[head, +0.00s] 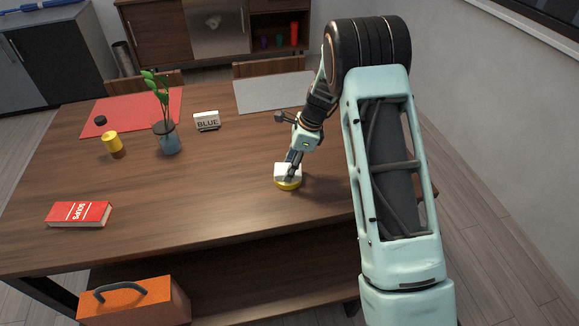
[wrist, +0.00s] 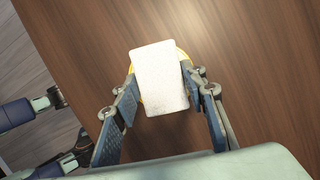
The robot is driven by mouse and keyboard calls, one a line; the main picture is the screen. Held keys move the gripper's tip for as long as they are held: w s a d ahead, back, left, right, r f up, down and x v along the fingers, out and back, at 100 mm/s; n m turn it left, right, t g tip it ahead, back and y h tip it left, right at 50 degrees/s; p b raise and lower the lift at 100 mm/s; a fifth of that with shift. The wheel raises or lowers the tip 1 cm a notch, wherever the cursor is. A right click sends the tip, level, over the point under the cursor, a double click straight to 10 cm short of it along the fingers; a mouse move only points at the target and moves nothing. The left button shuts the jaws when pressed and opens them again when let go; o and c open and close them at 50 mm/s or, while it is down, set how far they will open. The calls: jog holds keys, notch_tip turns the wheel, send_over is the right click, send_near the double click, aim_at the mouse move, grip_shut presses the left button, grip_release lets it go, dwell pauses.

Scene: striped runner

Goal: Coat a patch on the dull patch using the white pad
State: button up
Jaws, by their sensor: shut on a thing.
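My gripper (head: 292,166) is over the right part of the wooden table and is shut on the white pad (head: 284,172). In the wrist view the pad (wrist: 160,82) is a pale rectangle between the two fingers (wrist: 158,88). A round yellow thing (head: 289,185) lies directly under the pad, and its rim shows past the pad's edges in the wrist view (wrist: 183,55). I cannot tell whether the pad touches it or hovers just above. I cannot make out a dull patch on the wood in either view.
A red mat (head: 135,105) and grey mat (head: 275,92) lie behind. The front middle is clear.

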jog(key=shift+s, duration=0.1)
jog(key=shift+r+p, duration=2.45)
jog(key=shift+r, duration=1)
